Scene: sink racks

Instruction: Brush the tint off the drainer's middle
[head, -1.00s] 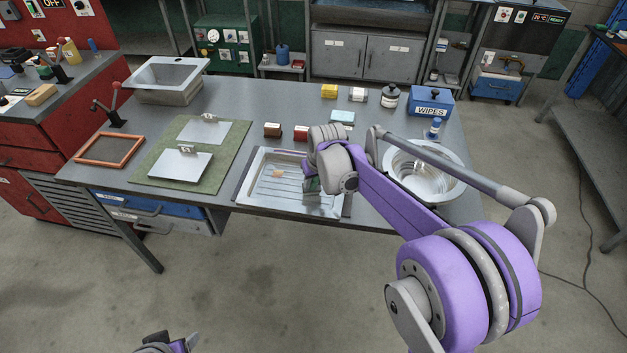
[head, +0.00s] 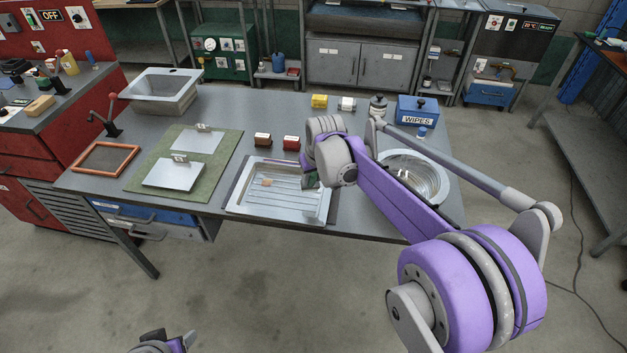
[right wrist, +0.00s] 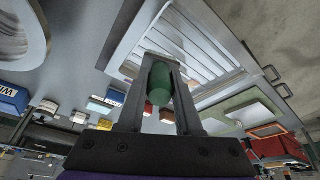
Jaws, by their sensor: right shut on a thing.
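The drainer (head: 285,209) is a ridged metal tray on the grey bench, with a small orange-brown tint patch (head: 267,182) on its upper left part. It also fills the top of the right wrist view (right wrist: 215,58). My right gripper (head: 314,181) is over the drainer's upper right side, mostly hidden by its own arm. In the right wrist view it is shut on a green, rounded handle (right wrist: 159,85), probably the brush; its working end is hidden. I cannot tell whether it touches the drainer. My left gripper (head: 168,345) shows only partly at the bottom edge, away from the bench.
A round metal basin (head: 425,176) stands right of the drainer. Two small brown-red containers (head: 262,140) (head: 291,143) stand behind it. A blue wipes box (head: 417,112) is at the back right. A green mat (head: 208,177) with metal plates lies to the left.

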